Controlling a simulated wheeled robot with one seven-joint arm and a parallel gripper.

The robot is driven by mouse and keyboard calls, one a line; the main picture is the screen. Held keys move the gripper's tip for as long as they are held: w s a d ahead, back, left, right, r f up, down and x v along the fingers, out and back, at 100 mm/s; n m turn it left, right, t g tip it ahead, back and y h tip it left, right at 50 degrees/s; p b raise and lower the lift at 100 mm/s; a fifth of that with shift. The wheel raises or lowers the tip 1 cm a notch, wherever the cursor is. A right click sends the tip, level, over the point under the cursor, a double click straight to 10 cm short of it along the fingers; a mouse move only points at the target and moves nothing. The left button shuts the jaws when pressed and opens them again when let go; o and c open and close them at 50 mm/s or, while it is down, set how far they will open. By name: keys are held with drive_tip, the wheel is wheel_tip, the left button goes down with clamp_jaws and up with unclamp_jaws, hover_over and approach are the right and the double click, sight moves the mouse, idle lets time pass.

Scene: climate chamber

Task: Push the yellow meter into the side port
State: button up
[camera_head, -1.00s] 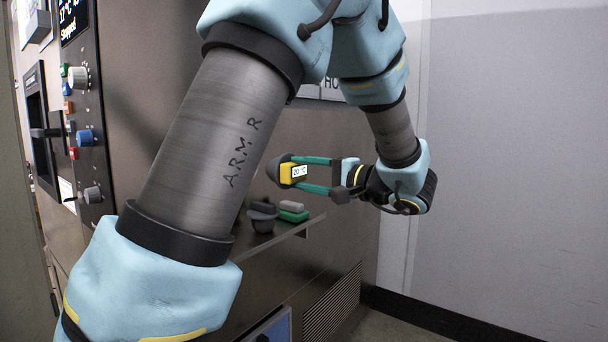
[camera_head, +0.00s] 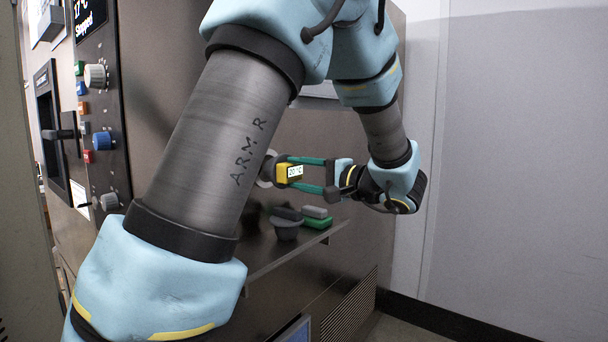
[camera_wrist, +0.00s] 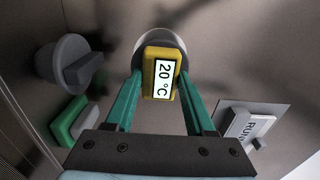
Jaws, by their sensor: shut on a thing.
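The yellow meter (camera_head: 283,173) shows a lit "20 °C" display and has a dark grey body behind its yellow face. My gripper (camera_head: 294,174) is shut on it, one green finger on each side. In the wrist view the meter (camera_wrist: 150,72) sits between my fingers (camera_wrist: 160,85). The side port (camera_head: 264,172) is a pale round ring on the brown chamber wall, directly behind the meter; its rim (camera_wrist: 141,41) shows in the wrist view. The meter's dark end is in line with the ring and hides its middle. I cannot tell how far in it is.
A shelf (camera_head: 270,262) juts from the wall below the meter. A grey stopper (camera_head: 286,228) and a green-and-grey block (camera_head: 318,220) are on it. The control panel with knobs (camera_head: 104,140) is at left.

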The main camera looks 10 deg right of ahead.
drive_tip(key=shift+b+x, duration=0.6)
drive_tip(key=shift+x, duration=1.5)
drive_tip(key=shift+w+a, duration=0.15)
drive_tip(key=o, duration=1.4)
